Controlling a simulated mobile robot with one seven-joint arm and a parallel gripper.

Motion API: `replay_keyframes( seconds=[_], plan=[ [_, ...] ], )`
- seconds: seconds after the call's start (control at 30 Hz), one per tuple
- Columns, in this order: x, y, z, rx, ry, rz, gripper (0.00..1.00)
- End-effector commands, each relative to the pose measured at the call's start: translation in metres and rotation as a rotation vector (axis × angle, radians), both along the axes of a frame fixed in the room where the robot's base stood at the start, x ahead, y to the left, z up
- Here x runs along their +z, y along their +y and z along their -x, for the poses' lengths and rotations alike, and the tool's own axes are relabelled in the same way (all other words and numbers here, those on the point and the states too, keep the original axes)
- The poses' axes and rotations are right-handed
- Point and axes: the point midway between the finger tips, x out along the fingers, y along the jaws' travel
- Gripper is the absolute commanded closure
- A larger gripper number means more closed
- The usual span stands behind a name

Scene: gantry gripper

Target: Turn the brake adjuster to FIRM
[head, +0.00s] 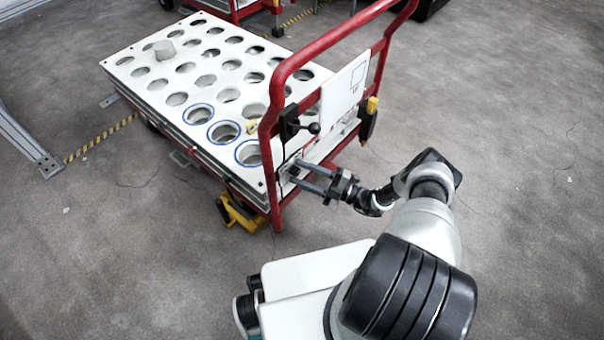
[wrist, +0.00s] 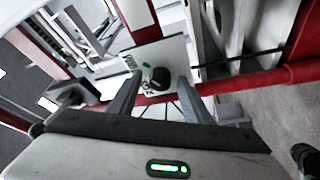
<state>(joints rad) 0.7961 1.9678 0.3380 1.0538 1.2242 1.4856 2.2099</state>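The brake adjuster looks to be a dark round knob (wrist: 159,77) on a small white plate with black markings, in the middle of the wrist view. The markings are too small to read, so I cannot tell its setting. In the head view, the plate sits low on the near side of the cart's red handle frame, and the knob is hard to make out there. My gripper (head: 295,172) is open, its two fingers pointing at the plate. In the wrist view the fingers show on either side of the knob; I cannot tell whether they touch it.
The floor at right is clear.

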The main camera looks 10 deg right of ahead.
Motion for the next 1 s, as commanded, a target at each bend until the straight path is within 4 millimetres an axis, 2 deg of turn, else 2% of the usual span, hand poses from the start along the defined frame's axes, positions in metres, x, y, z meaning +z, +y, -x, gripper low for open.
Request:
replay_keyframes(
  seconds=[0.37, 0.8, 1.0],
  plan=[
    [-0.001, -0.006, 0.004, 0.000, 0.000, 0.001, 0.55],
    [-0.016, -0.076, 0.050, -0.002, -0.001, 0.000, 0.55],
    [-0.020, -0.095, 0.063, -0.001, 0.000, 0.001, 0.55]
  ],
)
